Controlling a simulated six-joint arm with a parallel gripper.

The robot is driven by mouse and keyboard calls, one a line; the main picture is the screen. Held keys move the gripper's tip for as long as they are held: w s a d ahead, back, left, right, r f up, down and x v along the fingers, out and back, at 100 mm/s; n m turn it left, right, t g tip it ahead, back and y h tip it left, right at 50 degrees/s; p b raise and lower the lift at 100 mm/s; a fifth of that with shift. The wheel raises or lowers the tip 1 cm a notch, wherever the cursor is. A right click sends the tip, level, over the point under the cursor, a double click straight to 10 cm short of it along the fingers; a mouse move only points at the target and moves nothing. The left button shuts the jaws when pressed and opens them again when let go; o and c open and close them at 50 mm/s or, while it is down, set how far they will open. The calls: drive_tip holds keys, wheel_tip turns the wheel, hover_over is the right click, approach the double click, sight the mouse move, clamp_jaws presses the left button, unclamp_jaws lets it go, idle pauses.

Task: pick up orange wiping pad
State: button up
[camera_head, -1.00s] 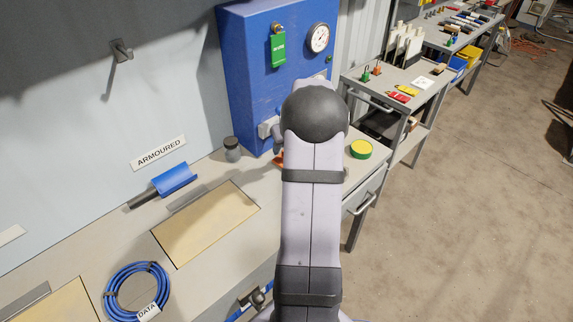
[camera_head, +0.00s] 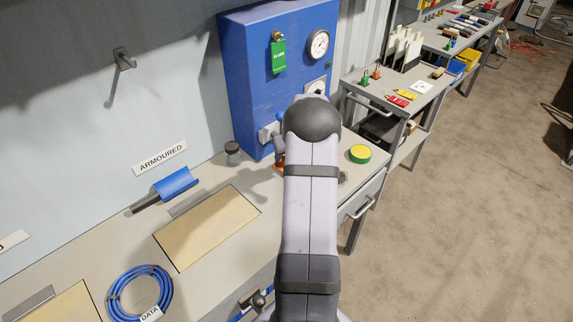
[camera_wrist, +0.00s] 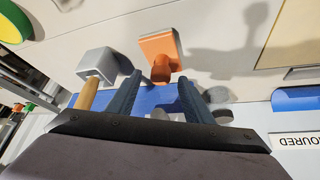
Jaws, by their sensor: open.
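The orange wiping pad (camera_wrist: 157,45) lies on the bench top in the wrist view, with a rounded orange knob on the side facing my gripper. In the head view only a small orange edge of the pad (camera_head: 279,168) shows at the left of my arm; the rest is hidden. My gripper (camera_wrist: 160,80) is open, with its two dark fingers apart and nothing held between them. The pad's knob appears just past the fingertips, roughly in line with the gap. I cannot tell the exact distance.
A grey block-like object (camera_wrist: 98,61) sits close left of the pad in the wrist view. A green-and-yellow round item (camera_head: 360,154) is to the right on the bench. A blue cabinet (camera_head: 245,90) stands behind. A dark-lidded jar (camera_head: 233,153) stands left of the cabinet.

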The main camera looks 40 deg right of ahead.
drive_tip(key=shift+p+x, duration=0.4)
drive_tip(key=shift+x, duration=1)
clamp_jaws()
drive_tip(key=shift+s+r, duration=0.1)
drive_tip(key=shift+r, duration=0.05)
drive_tip(key=shift+s+a+r+b, duration=0.15)
drive_tip(key=shift+s+r+b, duration=0.1)
drive_tip(key=shift+b, duration=0.45)
wheel_tip(320, 180, up, 6)
drive_tip(key=shift+r+b, duration=0.1)
drive_tip(key=shift+b, duration=0.75)
drive_tip(key=s+a+b, duration=0.3)
drive_tip(key=s+b, duration=0.1)
drive_tip(key=s, duration=0.5)
drive_tip(key=s+a+b, duration=0.4)
drive_tip(key=s, duration=0.4)
drive_tip(key=shift+s+a, duration=0.25)
drive_tip(key=shift+s, duration=0.15)
